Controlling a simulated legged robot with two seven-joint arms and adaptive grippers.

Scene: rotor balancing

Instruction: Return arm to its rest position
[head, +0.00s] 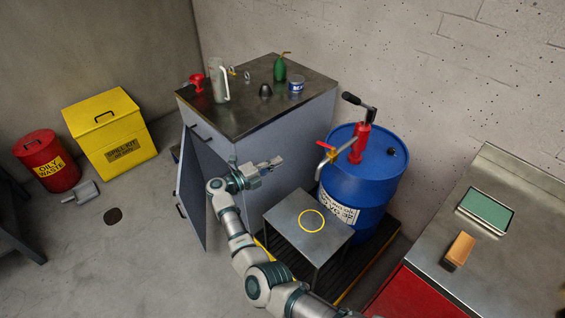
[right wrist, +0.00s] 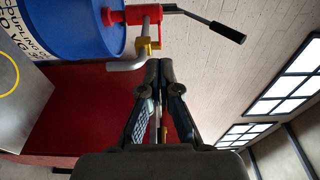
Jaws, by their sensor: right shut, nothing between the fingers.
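My right arm reaches up from the bottom of the head view, and its gripper (head: 272,163) is in front of the grey cabinet (head: 275,135). In the right wrist view the gripper (right wrist: 159,62) is shut and empty, with its fingertips together. My left gripper is not in view. The blue drum (head: 362,185) stands right of the gripper, with a red hand pump (head: 359,143) on top. The pump's black handle and spout also show in the right wrist view. The gripper appears apart from the cabinet and the drum.
The cabinet door (head: 205,185) stands open. A jug (head: 218,82), a green oil can (head: 279,69) and a tin (head: 296,84) are on the cabinet. A small metal stand (head: 290,222) with a yellow ring is beside the drum. A workbench (head: 500,270) is at right.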

